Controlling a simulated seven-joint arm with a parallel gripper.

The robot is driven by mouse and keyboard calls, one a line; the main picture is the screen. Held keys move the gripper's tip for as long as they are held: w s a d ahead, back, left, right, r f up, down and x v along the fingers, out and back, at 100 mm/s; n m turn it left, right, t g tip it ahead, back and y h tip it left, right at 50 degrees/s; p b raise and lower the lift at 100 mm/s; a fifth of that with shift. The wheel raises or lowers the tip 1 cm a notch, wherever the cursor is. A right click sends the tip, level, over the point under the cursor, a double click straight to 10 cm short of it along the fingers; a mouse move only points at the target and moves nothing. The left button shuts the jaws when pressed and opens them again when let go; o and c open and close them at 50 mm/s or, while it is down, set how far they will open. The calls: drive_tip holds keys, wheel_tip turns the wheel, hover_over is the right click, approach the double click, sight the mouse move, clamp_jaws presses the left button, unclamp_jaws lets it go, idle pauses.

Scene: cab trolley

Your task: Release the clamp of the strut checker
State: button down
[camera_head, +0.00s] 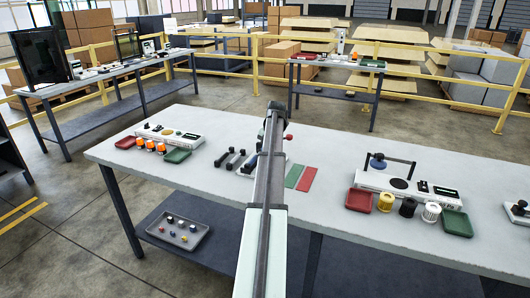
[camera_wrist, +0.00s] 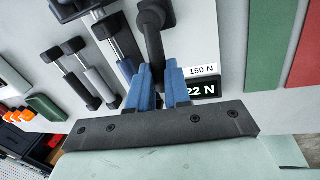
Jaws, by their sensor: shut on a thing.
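The strut checker shows in the wrist view as a pale base with a "- 150 N" label (camera_wrist: 202,71) and a black readout (camera_wrist: 206,89) reading "22 N". A dark lever (camera_wrist: 152,36) with a thick end rises from it. My gripper (camera_wrist: 158,86), with blue fingers, is shut on the lower part of this lever, which looks like the clamp handle. The grasped end is partly hidden between the fingers. In the head view my arm covers most of the checker and the gripper. Several dark-ended struts (camera_wrist: 92,72) lie to the left.
A green mat (camera_head: 293,176) and a red mat (camera_head: 307,179) lie right of my arm. Further right are a red tray (camera_head: 359,200), spools (camera_head: 408,207) and a green tray (camera_head: 457,224). Another device (camera_head: 170,135) with trays stands at left. The table front (camera_head: 190,185) is clear.

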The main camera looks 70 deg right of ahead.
drive_tip(key=shift+s+n, duration=0.35)
drive_tip(key=shift+n, duration=0.35)
drive_tip(key=c, duration=1.4)
unclamp_jaws()
drive_tip(key=shift+o, duration=0.2)
wheel_tip(320, 180, up, 14)
drive_tip(key=s, duration=0.2)
drive_tip(key=shift+s+f, duration=0.2)
drive_tip(key=shift+s, duration=0.2)
